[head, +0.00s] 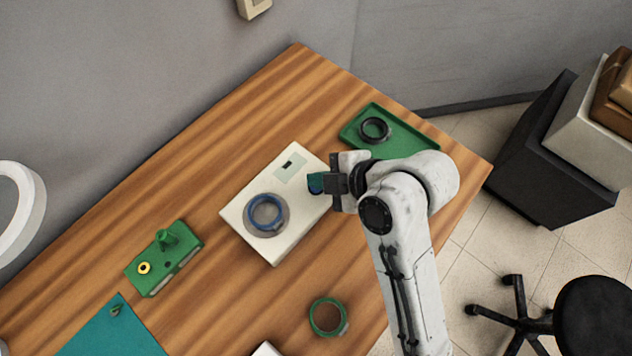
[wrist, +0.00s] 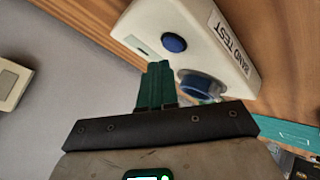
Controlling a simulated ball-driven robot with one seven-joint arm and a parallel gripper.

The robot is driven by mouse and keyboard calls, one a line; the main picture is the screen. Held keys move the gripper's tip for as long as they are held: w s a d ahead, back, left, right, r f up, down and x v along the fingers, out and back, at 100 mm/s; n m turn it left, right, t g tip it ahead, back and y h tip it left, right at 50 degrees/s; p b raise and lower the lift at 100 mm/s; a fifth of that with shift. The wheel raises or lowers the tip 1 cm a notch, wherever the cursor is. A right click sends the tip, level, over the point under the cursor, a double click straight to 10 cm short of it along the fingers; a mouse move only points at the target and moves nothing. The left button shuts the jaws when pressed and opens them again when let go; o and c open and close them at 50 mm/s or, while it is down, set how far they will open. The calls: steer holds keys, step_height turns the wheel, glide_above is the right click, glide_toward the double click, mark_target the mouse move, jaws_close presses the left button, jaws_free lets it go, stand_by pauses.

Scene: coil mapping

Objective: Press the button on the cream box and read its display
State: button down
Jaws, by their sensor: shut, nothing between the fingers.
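The cream box (head: 299,214) lies on the wooden table, with a blue ring (head: 249,222) around a grey seat on its top. A pale green panel with a small dark display window (head: 288,165) is near its far edge; no reading is legible. My gripper (head: 314,183) is shut and empty over the box's right side. In the wrist view, the blue round button (wrist: 174,43) stands on the cream box beside the label "BAND TEST" (wrist: 229,45). The shut teal fingertips (wrist: 157,66) appear just short of the button, with a gap in the picture.
A green tray (head: 414,146) with a black ring (head: 374,130) is behind my gripper. A green block with a peg (head: 165,262), a teal mat (head: 112,335) and a green ring (head: 328,317) lie nearer. A dark cabinet (head: 535,150) and a chair (head: 595,315) stand right.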

steer(key=shift+f, duration=0.1)
steer(key=shift+f, duration=0.3)
steer(key=shift+f+b, duration=0.3)
steer(key=shift+f, duration=0.1)
stand_by(0.8)
steer(key=shift+r, duration=0.1)
steer(key=shift+r+p, duration=0.75)
steer(key=shift+p, duration=0.15)
step_height(320, 180, up, 5)
steer(key=p, duration=0.4)
steer(key=shift+p, duration=0.4)
